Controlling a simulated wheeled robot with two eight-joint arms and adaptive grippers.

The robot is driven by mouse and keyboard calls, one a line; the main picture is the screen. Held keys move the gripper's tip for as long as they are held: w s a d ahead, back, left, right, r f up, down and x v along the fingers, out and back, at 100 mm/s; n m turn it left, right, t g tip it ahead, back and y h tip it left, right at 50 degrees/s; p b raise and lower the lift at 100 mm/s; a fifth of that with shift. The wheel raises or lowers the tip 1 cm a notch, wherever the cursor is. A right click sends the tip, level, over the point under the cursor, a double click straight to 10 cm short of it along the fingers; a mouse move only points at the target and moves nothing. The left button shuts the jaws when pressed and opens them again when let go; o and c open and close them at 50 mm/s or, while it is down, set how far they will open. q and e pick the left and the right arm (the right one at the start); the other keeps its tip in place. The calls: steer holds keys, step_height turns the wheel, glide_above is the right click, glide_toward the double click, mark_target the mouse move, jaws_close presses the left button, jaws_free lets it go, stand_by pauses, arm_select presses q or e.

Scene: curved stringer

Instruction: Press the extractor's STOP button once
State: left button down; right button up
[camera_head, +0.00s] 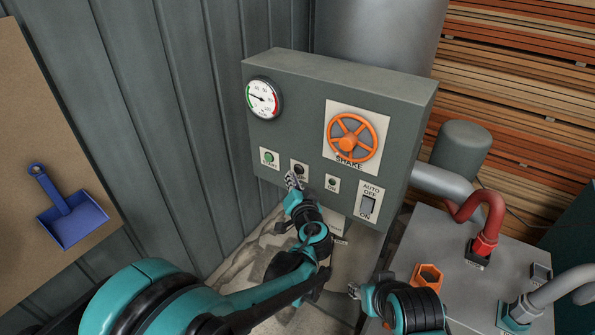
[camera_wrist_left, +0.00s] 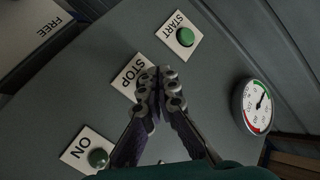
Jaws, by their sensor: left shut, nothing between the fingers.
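The grey extractor control box (camera_head: 300,85) carries a row of small plates on its front. The STOP plate (camera_head: 301,168) sits between the green START button (camera_head: 269,157) and the ON lamp (camera_head: 332,183). My left gripper (camera_head: 293,182) is shut and empty, its tips just in front of the STOP plate. In the left wrist view the shut fingertips (camera_wrist_left: 160,78) overlap the STOP plate (camera_wrist_left: 128,76) and hide its button. I cannot tell whether they touch. My right gripper (camera_head: 354,290) is low at right, away from the box; its jaw state is unclear.
A gauge (camera_head: 264,98), an orange SHAKE wheel (camera_head: 351,137) and an AUTO/OFF/ON switch (camera_head: 368,205) are on the same face. A grey cabinet (camera_head: 455,265) with a red hose (camera_head: 485,215) stands at right. A blue dustpan (camera_head: 72,222) hangs on a board at left.

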arm_select(q)
steer(key=s+a, duration=0.1)
steer(key=s, duration=0.1)
steer(key=s+a, duration=0.2)
stand_by(0.3)
stand_by(0.6)
steer(key=s+a+f+n+g+y, duration=0.1)
steer(key=s+a+n+g, duration=0.15)
steer(key=s+a, duration=0.4)
steer(key=s+a+f+n+g, duration=0.1)
steer(key=s+a+g, duration=0.25)
steer(key=a, duration=0.55)
steer(key=s+a+f+n+g+h, duration=0.1)
steer(key=s+f, duration=0.1)
steer(key=s, duration=0.6)
steer(key=s+f+n+g+h, duration=0.1)
steer(key=s+f+g+h, duration=0.1)
steer(key=s, duration=0.6)
steer(key=shift+a+f+h, duration=0.3)
steer(key=shift+a, duration=0.05)
